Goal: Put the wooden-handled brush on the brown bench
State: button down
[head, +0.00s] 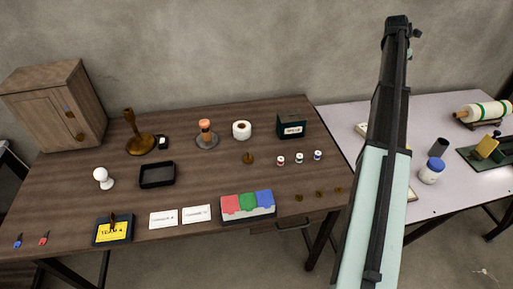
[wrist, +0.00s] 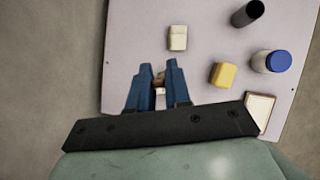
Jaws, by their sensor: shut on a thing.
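The brown bench (head: 75,190) is the dark wooden table on the left in the head view, with many things on it. In the wrist view my gripper (wrist: 159,68) has its blue fingers closed on a small tan wooden piece (wrist: 159,85), which looks like part of the wooden-handled brush. The fingers hide most of it, and its bristles do not show. My gripper is over the pale table (wrist: 205,20) in the wrist view. In the head view my arm rises in front of that table, and the fingers cannot be made out clearly.
On the pale table are a blue-lidded jar (head: 431,171), a dark cup (head: 439,147), a yellow block (wrist: 223,75) and a cream block (wrist: 177,38). The bench holds a cabinet (head: 58,100), a black tray (head: 157,174) and a coloured bin set (head: 248,205). Its left front has bare patches.

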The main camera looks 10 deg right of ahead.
jog(key=w+a+r+n+t, duration=0.15)
jog(key=w+a, duration=0.25)
jog(key=a, duration=0.7)
jog(key=w+a+r+n+y, duration=0.15)
jog(key=w+a, duration=0.25)
jog(key=a, duration=0.8)
jog(key=w+a+r+n+t, duration=0.15)
jog(key=w+a, duration=0.25)
jog(key=a, duration=0.7)
jog(key=s+a+r+n, duration=0.2)
jog(key=a, duration=1.5)
jog(key=s+f, duration=0.1)
jog(key=s, duration=0.6)
notch_tip(320, 180, down, 10)
jog(key=m, duration=0.1)
jog(key=shift+a+g, duration=0.3)
jog(key=shift+f, duration=0.1)
jog(key=c, duration=1.1)
grip_release()
